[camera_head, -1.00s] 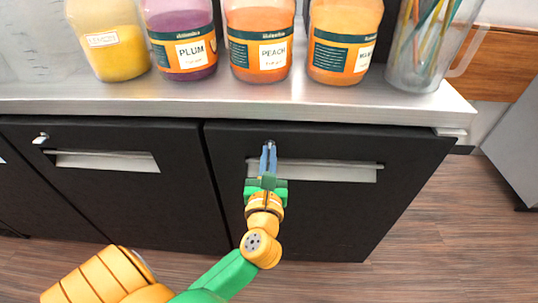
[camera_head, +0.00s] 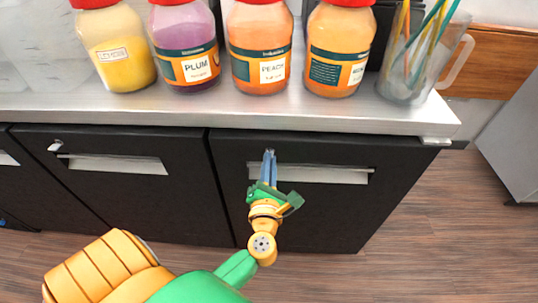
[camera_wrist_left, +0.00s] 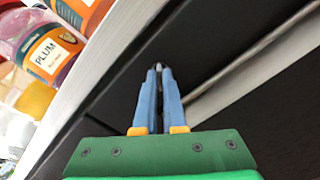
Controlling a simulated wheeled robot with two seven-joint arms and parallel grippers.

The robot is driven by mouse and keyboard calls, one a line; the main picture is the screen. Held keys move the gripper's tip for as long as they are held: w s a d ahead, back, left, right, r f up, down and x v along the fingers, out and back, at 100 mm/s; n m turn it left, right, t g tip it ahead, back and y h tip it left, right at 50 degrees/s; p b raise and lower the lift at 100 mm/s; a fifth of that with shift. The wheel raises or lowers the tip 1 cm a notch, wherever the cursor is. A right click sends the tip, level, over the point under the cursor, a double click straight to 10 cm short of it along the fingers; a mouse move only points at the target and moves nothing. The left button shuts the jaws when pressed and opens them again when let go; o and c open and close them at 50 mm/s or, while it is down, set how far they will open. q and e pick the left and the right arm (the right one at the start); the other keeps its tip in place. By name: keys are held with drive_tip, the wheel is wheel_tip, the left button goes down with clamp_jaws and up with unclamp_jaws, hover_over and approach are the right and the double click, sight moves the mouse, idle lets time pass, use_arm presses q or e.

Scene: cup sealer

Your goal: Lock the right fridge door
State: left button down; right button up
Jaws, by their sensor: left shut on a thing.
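The right fridge door (camera_head: 310,215) is a black panel under the steel counter, and it looks closed. A silver recessed handle (camera_head: 325,174) runs across its upper part. My left gripper (camera_head: 269,155) is at the top of this door, just above the handle's left part. Its blue fingers are shut on a small metal key (camera_wrist_left: 158,67) at the lock; the fingers hide most of it in the head view. The gripper is rolled to one side. My right gripper is not in view.
The left fridge door (camera_head: 130,205) has its own handle and a small key (camera_head: 55,146) at its lock. Jars, including plum (camera_head: 186,50) and peach (camera_head: 260,50), and a clear pitcher with straws (camera_head: 415,60) stand on the counter (camera_head: 230,112) above. Wooden floor lies in front.

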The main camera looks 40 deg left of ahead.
use_arm(q)
drive_tip(key=shift+f+m+p, duration=0.1)
drive_tip(key=shift+m+p, duration=2.9)
drive_tip(key=shift+m, duration=2)
drive_tip(key=c, duration=1)
unclamp_jaws()
drive_tip(key=shift+d, duration=0.1)
drive_tip(key=v, duration=0.7)
drive_tip(key=shift+b, duration=0.45)
